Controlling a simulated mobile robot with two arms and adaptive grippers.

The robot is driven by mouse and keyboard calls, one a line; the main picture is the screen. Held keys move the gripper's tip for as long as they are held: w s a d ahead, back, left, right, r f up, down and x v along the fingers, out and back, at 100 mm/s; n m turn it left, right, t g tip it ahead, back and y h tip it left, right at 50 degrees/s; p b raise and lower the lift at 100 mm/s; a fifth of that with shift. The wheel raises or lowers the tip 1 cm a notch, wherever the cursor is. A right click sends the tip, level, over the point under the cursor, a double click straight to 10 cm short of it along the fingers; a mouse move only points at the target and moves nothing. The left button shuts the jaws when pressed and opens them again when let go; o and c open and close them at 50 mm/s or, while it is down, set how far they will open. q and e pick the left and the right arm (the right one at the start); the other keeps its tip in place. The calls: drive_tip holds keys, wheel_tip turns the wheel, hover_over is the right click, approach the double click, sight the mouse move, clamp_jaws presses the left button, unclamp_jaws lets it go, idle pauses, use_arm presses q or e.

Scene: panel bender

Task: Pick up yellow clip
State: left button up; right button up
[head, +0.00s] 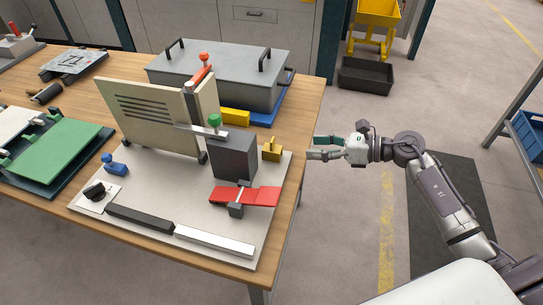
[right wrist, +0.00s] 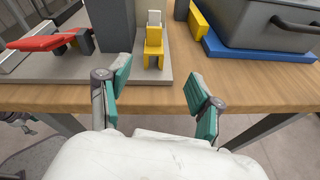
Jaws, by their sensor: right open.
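The yellow clip (head: 271,150) stands on the right edge of the light grey base plate (head: 230,249), beside the dark grey block. In the right wrist view the yellow clip (right wrist: 153,50) is ahead, a little left of centre, with a pale grey piece at its top. My right gripper (head: 310,147) is open and empty, off the table's right edge and to the right of the clip, apart from it. In the right wrist view its two green-padded fingers (right wrist: 160,92) are spread, with the wooden table edge ahead between them.
A dark grey block (head: 233,156) and a red clamp piece (head: 246,196) stand near the clip. A grey lidded box (head: 218,75) on a blue base and a yellow block (head: 235,117) are behind. The floor right of the wooden table (head: 312,98) is clear around my right gripper.

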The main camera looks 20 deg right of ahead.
drive_tip(key=r+n, duration=0.1)
drive_tip(key=n, duration=0.1)
drive_tip(key=n+g+p, duration=0.1)
drive_tip(key=p, duration=0.1)
approach(273, 148)
drive_tip(key=shift+h, duration=0.4)
drive_tip(key=x, duration=0.5)
drive_tip(key=shift+w+f, duration=0.25)
drive_tip(key=shift+f, duration=0.15)
drive_tip(key=shift+w+a+f, duration=0.2)
drive_tip(key=shift+w+a, duration=0.1)
drive_tip(key=shift+a, duration=0.2)
drive_tip(key=p+x, duration=0.1)
drive_tip(key=x, duration=0.2)
drive_tip(key=shift+w+a+f+p, duration=0.15)
drive_tip(key=shift+a+f+p, duration=0.1)
drive_tip(key=shift+p, duration=0.1)
drive_tip(key=shift+w+a+f, duration=0.2)
drive_tip(key=shift+f, duration=0.05)
drive_tip(key=shift+d, duration=0.1)
drive_tip(key=shift+c, duration=0.2)
drive_tip(key=c, duration=1)
